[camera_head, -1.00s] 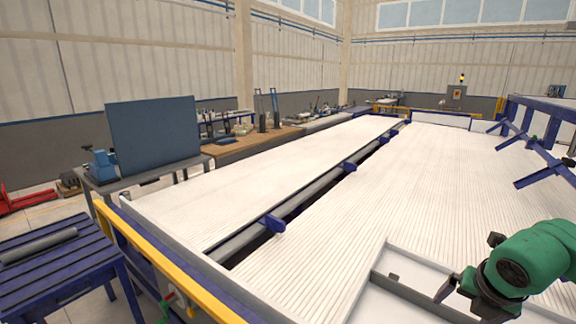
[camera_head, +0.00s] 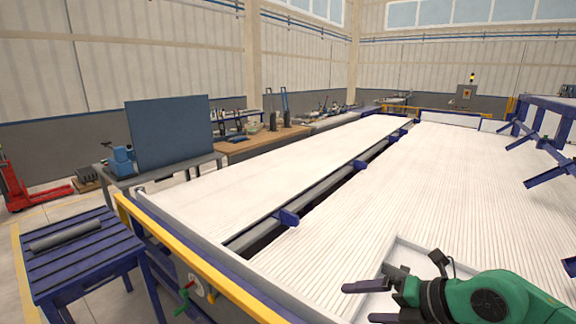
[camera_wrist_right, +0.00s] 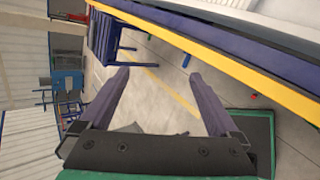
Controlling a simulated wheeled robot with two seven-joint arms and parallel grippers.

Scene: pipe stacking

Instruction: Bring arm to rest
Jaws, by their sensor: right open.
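My right gripper (camera_head: 362,302) is at the lower right of the head view, on a green arm that comes in from the right edge. Its fingers point left, over the near edge of the white ribbed bed. In the right wrist view the two dark fingers (camera_wrist_right: 155,95) are apart with nothing between them, only floor behind. A grey pipe (camera_head: 66,235) lies on the blue slatted table (camera_head: 88,258) at the lower left, well away from the gripper. My left gripper is not in view.
The white ribbed bed (camera_head: 420,185) fills the middle and right. A yellow rail (camera_head: 190,265) runs along its near edge. Blue supports (camera_head: 550,160) stand at the right. A red pallet jack (camera_head: 35,192) is at the far left. Floor between table and bed is partly open.

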